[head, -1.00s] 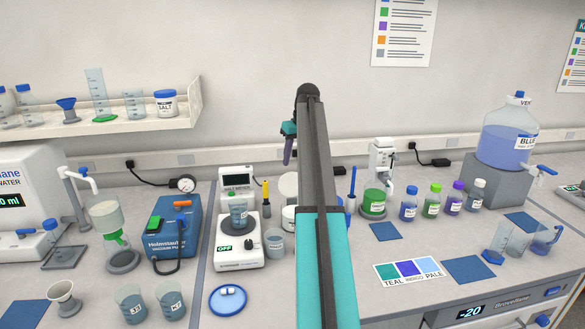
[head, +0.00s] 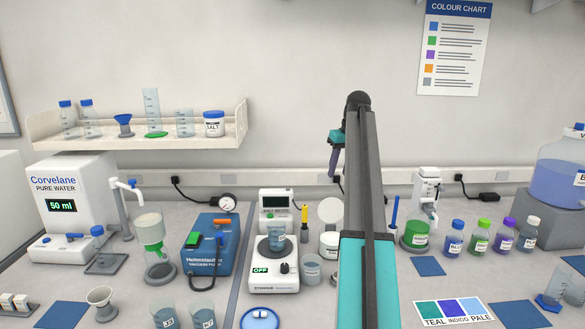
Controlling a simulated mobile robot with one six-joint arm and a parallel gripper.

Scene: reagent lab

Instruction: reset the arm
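My arm rises through the right middle of the head view, a dark link above a teal one. Its far end bends over at the top, and my gripper (head: 334,158) hangs down to the left of the dark link, seen from the side and small. It is above the back of the bench, in front of the wall, apart from the objects below. I cannot tell whether its fingers are open or shut. Part of it is hidden behind the arm link.
A stirrer (head: 273,282) with a beaker (head: 276,238) stands left of the arm, beside a blue vacuum pump (head: 206,250). Right of the arm are a green-filled jar (head: 415,234), several capped bottles and a colour card (head: 454,312). A wall shelf (head: 190,142) holds glassware.

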